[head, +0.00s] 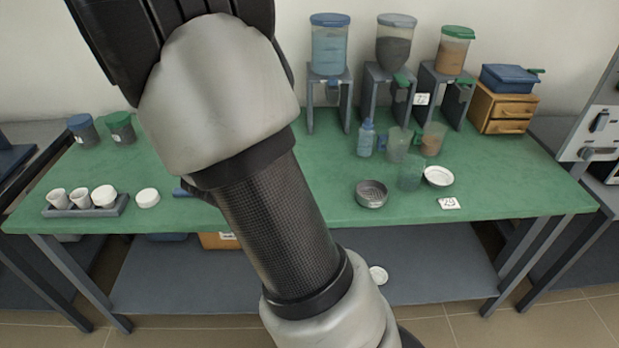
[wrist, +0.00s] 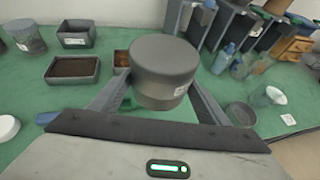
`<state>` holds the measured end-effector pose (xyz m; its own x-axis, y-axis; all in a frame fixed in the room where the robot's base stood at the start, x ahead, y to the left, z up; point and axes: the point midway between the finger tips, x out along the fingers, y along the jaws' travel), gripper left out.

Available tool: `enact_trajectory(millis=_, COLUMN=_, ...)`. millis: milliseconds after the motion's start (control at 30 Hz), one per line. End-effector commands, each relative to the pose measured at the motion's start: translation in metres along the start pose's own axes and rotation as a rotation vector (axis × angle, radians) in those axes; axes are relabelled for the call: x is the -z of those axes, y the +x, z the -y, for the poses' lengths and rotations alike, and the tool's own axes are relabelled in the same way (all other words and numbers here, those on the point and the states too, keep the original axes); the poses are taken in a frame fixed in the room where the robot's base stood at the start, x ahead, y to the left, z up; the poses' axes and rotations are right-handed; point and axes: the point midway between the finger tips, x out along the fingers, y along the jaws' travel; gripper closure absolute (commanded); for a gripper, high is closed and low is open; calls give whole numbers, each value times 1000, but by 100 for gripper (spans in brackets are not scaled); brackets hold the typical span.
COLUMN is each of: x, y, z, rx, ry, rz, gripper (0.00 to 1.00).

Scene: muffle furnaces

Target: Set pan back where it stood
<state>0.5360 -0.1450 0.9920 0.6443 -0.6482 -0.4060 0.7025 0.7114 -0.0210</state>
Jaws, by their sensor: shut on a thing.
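My gripper (wrist: 163,100) is shut on a round dark grey pan (wrist: 163,68) in the wrist view. The pan looks like a short upright cylinder with a wider upper part and a small white label on its side. The fingers reach it from left and right, and it is held over the green table (wrist: 30,105). Its underside and any gap below it are hidden. In the head view my arm crosses the middle and hides both the gripper and the pan.
A metal sieve-like dish (head: 371,195), a white dish (head: 438,176) and a numbered card (head: 448,203) lie on the right. Clear cups (head: 411,174) and dispensers (head: 329,50) stand behind. A crucible rack (head: 86,207) is left. A brown-filled tray (wrist: 72,70) is near the pan.

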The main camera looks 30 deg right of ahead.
Motion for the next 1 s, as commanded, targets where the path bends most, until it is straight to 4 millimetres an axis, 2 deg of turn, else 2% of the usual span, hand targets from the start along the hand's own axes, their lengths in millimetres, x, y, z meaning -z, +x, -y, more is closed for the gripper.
enact_trajectory(millis=33, x=2, y=21, z=16, rx=71, ry=25, rz=1, gripper=66)
enact_trajectory(millis=200, x=4, y=72, z=69, rx=282, ry=118, rz=5, gripper=66)
enact_trajectory(millis=300, x=6, y=92, z=94, rx=374, ry=165, rz=10, gripper=66)
enact_trajectory(millis=433, x=8, y=110, z=117, rx=455, ry=209, rz=17, gripper=66)
enact_trajectory(millis=567, x=11, y=119, z=129, rx=497, ry=234, rz=21, gripper=66)
enact_trajectory(millis=833, x=54, y=140, z=131, rx=508, ry=236, rz=21, gripper=66)
enact_trajectory(millis=1000, x=66, y=145, z=130, rx=506, ry=240, rz=22, gripper=66)
